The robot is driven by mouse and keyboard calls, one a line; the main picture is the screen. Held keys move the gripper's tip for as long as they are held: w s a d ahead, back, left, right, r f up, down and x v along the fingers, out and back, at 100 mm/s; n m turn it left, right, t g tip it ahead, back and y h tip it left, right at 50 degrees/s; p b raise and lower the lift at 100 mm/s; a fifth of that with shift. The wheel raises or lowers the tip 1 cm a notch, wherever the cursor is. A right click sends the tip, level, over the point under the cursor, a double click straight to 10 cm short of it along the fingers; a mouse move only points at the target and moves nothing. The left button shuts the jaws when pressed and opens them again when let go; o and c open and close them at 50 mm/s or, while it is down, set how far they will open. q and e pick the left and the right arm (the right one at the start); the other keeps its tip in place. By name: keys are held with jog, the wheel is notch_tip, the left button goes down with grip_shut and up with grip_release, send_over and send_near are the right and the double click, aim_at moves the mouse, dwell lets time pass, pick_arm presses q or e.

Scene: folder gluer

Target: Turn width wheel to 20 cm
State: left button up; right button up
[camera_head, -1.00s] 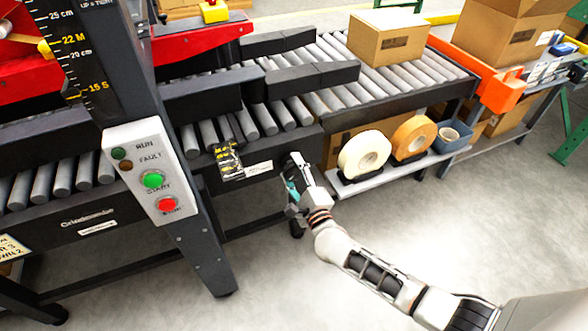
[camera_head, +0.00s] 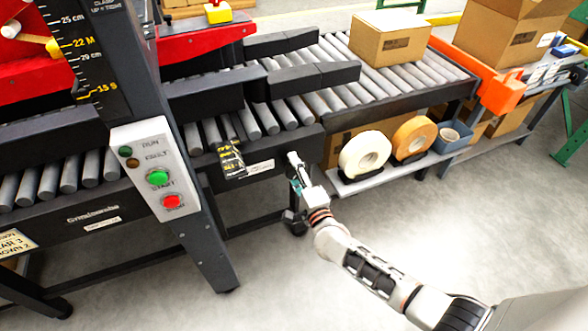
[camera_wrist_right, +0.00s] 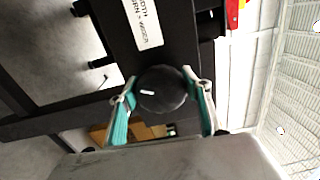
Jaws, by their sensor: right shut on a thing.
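The width wheel (camera_wrist_right: 161,89) is a round black knob with a short white mark, seen in the right wrist view. My right gripper (camera_wrist_right: 165,97) is shut on it, with one teal-padded finger on each side. In the head view my right gripper (camera_head: 296,172) is at the front side of the conveyor frame, and the wheel itself is hidden there. A white label (camera_wrist_right: 143,22) with partly readable text is beside the wheel. A black and yellow scale (camera_head: 231,160) is on the frame left of the gripper; its reading is too small to tell. My left gripper is not in view.
A control panel (camera_head: 155,172) with green and red buttons is on the dark post at left. Tape rolls (camera_head: 364,153) stand on a low shelf right of the gripper. A cardboard box (camera_head: 390,39) sits on the rollers. The floor in front is clear.

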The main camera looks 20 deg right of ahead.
jog(key=o, duration=1.1)
jog(key=s, duration=1.2)
jog(key=shift+d+f, duration=0.1)
jog(key=shift+d, duration=0.05)
